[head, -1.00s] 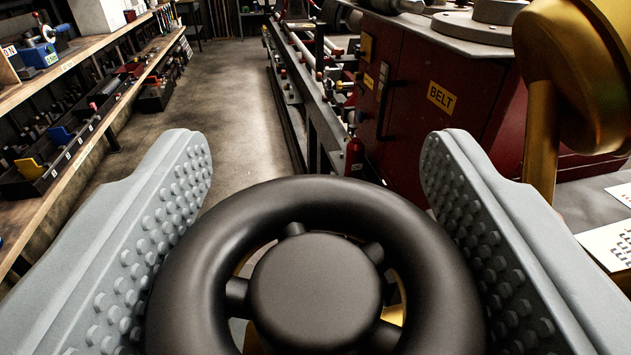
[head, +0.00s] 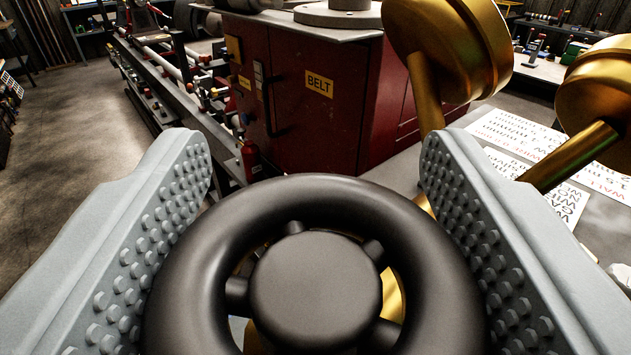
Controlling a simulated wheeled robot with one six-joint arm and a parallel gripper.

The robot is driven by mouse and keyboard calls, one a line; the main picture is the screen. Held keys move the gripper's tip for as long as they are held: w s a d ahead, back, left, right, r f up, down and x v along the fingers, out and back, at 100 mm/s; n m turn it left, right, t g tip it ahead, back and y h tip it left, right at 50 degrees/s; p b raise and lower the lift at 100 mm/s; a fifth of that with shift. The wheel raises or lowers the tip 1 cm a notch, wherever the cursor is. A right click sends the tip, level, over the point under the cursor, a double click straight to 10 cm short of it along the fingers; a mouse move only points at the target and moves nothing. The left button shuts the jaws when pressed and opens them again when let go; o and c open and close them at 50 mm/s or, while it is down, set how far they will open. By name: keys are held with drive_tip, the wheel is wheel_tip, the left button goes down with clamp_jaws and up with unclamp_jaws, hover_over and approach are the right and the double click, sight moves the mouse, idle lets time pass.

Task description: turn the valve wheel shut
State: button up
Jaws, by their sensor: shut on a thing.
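The black valve wheel (head: 315,200) fills the lower middle of the head view. It has a thick round rim, a flat round hub (head: 315,285) and short spokes. My gripper (head: 315,190) has two grey studded fingers, one on each side of the wheel. It is shut on the rim. The wheel's lower edge is cut off by the frame. Brass parts show through the gaps between the spokes. How far the valve is turned cannot be seen.
Brass pipe pieces with round ends (head: 455,45) rise close by on the right. Printed sheets (head: 540,145) lie on the grey surface behind them. A dark red machine cabinet (head: 320,95) marked BELT stands ahead. Open floor (head: 75,150) lies to the left.

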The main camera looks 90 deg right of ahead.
drive_tip(key=o, duration=1)
drive_tip(key=shift+c, duration=0.2)
drive_tip(key=a, duration=1.7)
drive_tip(key=shift+w+a, duration=0.2)
drive_tip(key=shift+w, duration=0.05)
